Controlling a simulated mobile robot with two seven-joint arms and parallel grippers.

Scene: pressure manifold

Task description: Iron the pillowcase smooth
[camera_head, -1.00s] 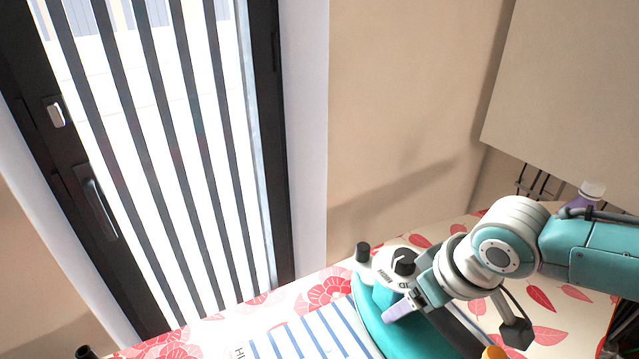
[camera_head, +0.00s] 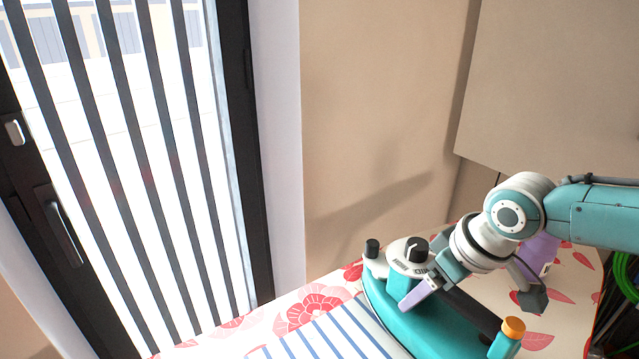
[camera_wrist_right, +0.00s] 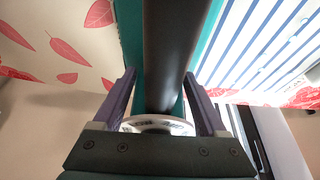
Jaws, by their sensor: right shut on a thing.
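The pillowcase (camera_head: 318,338), white with blue stripes, lies at the bottom of the head view, partly cut off by the frame. It also shows at upper right in the right wrist view (camera_wrist_right: 262,40), with small raised marks on it. The teal iron (camera_head: 378,297) has a black handle, a grey dial plate with a black knob, and an orange cap at its near end. It overlaps the pillowcase's right side in the head view; I cannot tell whether its sole touches. My right gripper (camera_head: 428,290) is shut on the iron's handle (camera_wrist_right: 172,50), one purple finger each side. My left gripper is out of view.
The cover (camera_head: 315,305) beneath is cream with red flowers and leaves. A purple bottle (camera_head: 541,250) stands behind my right wrist. Green cables (camera_head: 625,275) hang at the right edge. A wall (camera_head: 375,120) and a barred glass door (camera_head: 130,170) close off the back.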

